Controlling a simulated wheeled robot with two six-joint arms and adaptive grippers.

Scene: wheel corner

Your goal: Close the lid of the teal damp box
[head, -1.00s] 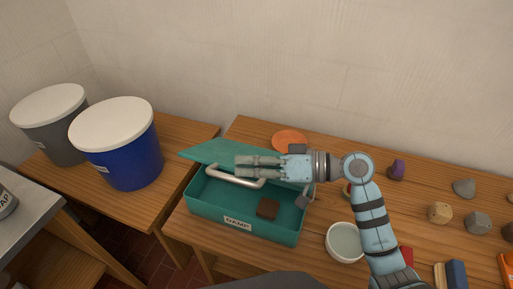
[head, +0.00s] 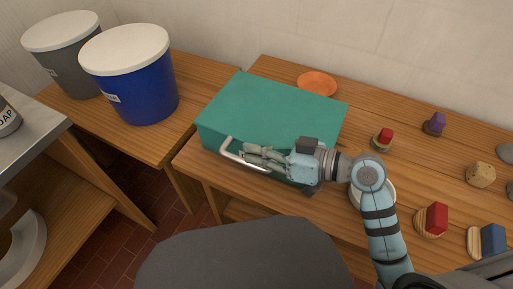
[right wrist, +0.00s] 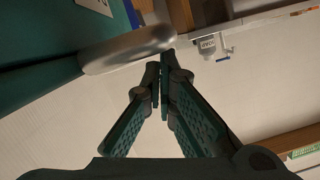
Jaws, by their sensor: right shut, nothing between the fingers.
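The teal damp box (head: 215,140) stands on the wooden table. Its lid (head: 275,108) lies flat over the top, and the inside is hidden. A pale metal handle (head: 238,158) sticks out at the lid's front edge; it also shows large in the right wrist view (right wrist: 125,50). My right gripper (head: 248,152) is shut and empty at the front of the box, its fingertips beside the handle. In the right wrist view the fingertips (right wrist: 160,68) meet just below the handle. Whether they touch it I cannot tell. My left gripper is not in view.
A white bowl (head: 388,188) sits right of the box, partly behind my right arm. An orange plate (head: 317,83) lies behind it. Small stones and coloured blocks (head: 436,220) are at the right. A blue bucket (head: 135,85) and a grey bucket (head: 65,62) stand at the left.

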